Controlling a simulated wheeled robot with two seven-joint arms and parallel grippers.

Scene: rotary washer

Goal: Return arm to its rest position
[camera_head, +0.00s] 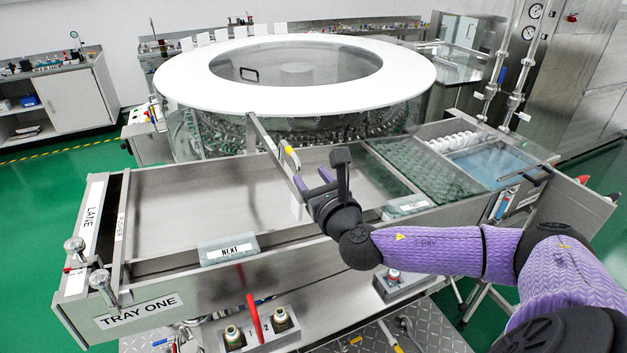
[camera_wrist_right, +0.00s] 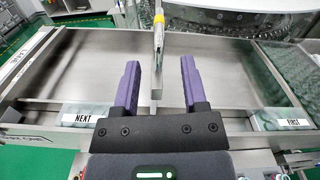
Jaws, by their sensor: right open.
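My right gripper (camera_head: 325,180) is above the tray lane, its arm coming in from the lower right. In the right wrist view the purple fingers of the right gripper (camera_wrist_right: 160,88) are spread apart. A metal bar with a yellow band (camera_wrist_right: 158,22) shows between and beyond them, and I see no finger touching it. In the head view this metal bar (camera_head: 268,140) slopes down from the washer's front edge towards my gripper. Its lower end is partly hidden by the gripper. My left gripper is not in view.
The round washer (camera_head: 190,90) with its white ring stands behind the steel tray lane (camera_head: 190,205). A NEXT label (camera_head: 230,249) is on the lane's front edge. To the right are a compartment with round white items (camera_head: 455,141) and a blue-tinted one (camera_head: 490,163).

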